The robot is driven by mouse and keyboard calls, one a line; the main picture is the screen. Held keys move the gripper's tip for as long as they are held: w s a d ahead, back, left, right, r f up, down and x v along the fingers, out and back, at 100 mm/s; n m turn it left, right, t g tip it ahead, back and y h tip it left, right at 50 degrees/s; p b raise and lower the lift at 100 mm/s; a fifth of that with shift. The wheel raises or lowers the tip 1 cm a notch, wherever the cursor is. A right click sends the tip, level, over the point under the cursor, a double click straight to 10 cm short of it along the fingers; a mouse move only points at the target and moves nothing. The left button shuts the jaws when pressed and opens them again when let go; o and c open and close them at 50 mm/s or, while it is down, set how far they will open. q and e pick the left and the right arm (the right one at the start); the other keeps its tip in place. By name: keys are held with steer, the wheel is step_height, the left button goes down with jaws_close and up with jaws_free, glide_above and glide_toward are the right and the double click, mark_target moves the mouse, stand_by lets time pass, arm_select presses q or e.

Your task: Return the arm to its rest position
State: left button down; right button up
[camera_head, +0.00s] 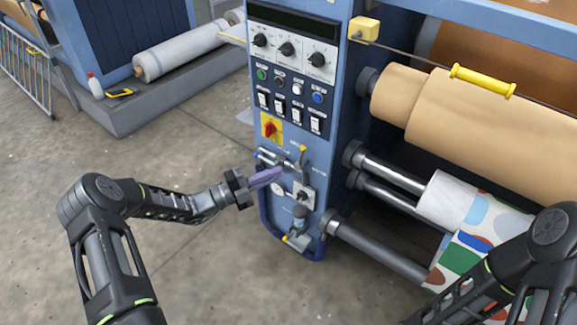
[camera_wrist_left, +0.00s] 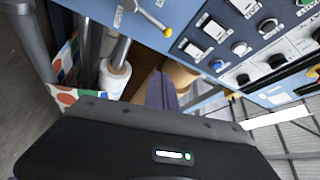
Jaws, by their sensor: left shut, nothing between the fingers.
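My left gripper (camera_head: 265,177) is in front of the lower part of the press's blue control panel (camera_head: 292,75), below the red and yellow rotary switch (camera_head: 270,128). Its purple-grey fingers are shut with nothing between them. In the left wrist view the fingers (camera_wrist_left: 160,90) stand together, with the panel's switches and knobs at the upper right. I cannot tell whether the fingertips touch the panel fittings. My right arm (camera_head: 540,255) shows at the lower right of the head view, and its gripper is out of view.
A yellow-tipped lever (camera_head: 302,160), a gauge (camera_head: 278,187) and small valves (camera_head: 298,215) sit close by the left gripper. Steel rollers, a brown roll (camera_head: 480,125) and a patterned web (camera_head: 465,240) fill the right. Open concrete floor (camera_head: 200,280) lies around the left arm.

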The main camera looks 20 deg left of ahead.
arm_select(q)
steer(key=shift+v, duration=0.8)
steer(key=s+d+f+m+g+y+p, duration=0.1)
steer(key=s+d+f+m+g+y, duration=0.3)
steer(key=s+f+m, duration=0.5)
steer(key=s+d+f+m+g+y+p, duration=0.15)
steer(key=s+d+f+m+g, duration=0.4)
steer(key=f+m, duration=0.55)
steer(key=s+m+g+y+p, duration=0.2)
steer(key=s+m+g+y, duration=0.15)
steer(key=s+m, duration=0.75)
steer(key=s+d+r+m+p, duration=0.3)
steer(key=r+m, duration=0.1)
steer(key=m, duration=0.3)
steer(key=s+d+r+m+t+y+p, duration=0.1)
steer(key=s+d+r+m+p, duration=0.2)
steer(key=m, duration=0.4)
step_height(320, 180, up, 2)
steer(key=shift+s+d+r+y, duration=0.15)
steer(key=shift+s+d+y, duration=0.15)
steer(key=shift+s+d, duration=0.35)
